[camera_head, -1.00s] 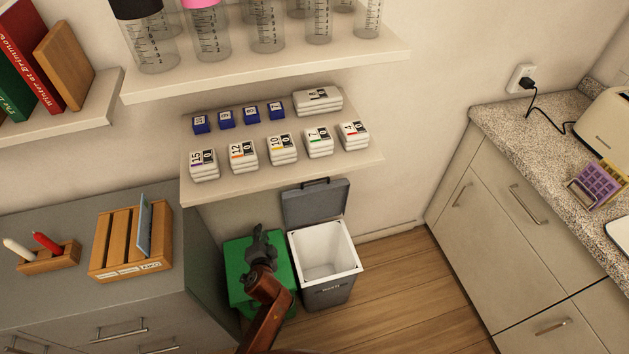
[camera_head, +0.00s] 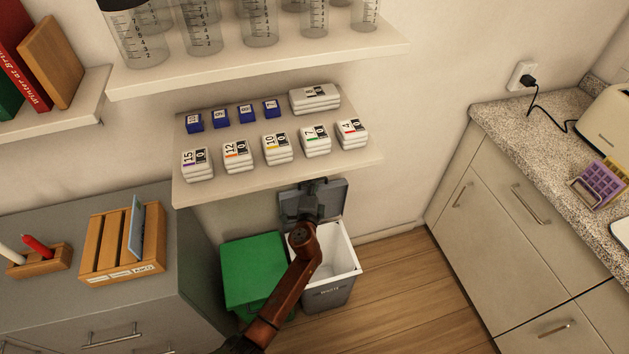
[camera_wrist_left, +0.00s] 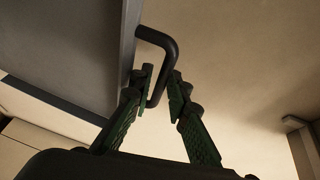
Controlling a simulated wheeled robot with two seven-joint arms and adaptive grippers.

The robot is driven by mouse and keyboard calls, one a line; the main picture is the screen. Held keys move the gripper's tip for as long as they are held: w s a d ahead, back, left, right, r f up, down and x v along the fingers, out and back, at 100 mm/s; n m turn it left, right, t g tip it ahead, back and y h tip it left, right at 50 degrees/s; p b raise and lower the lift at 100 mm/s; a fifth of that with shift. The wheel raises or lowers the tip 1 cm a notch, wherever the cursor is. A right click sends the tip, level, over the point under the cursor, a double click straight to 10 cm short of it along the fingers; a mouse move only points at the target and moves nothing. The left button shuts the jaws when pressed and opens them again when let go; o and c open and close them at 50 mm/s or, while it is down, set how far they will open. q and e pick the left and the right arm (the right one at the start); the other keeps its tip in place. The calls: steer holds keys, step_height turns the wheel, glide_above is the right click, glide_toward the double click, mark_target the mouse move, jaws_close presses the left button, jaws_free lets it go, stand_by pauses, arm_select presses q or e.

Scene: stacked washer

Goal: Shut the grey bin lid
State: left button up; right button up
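The grey bin (camera_head: 328,291) stands on the floor with a white inner liner. Its grey lid (camera_head: 336,195) is open, upright against the wall. My left gripper (camera_head: 313,186) is in front of the lid near its top edge and hides part of it. In the left wrist view, the lid's black handle (camera_wrist_left: 172,50) reaches between the two green-padded fingers of my left gripper (camera_wrist_left: 161,73). The fingers are apart, one on each side of the handle bar; I cannot tell whether either touches it. My right gripper is in neither view.
A closed green bin (camera_head: 254,268) stands left of the grey bin. A shelf (camera_head: 270,177) with several small boxes hangs just above the lid. A grey cabinet (camera_head: 190,290) is on the left. Wooden floor (camera_head: 400,275) is clear to the right.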

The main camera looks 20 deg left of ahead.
arm_select(q)
steer(key=shift+w, duration=0.2)
jaws_close()
stand_by(0.6)
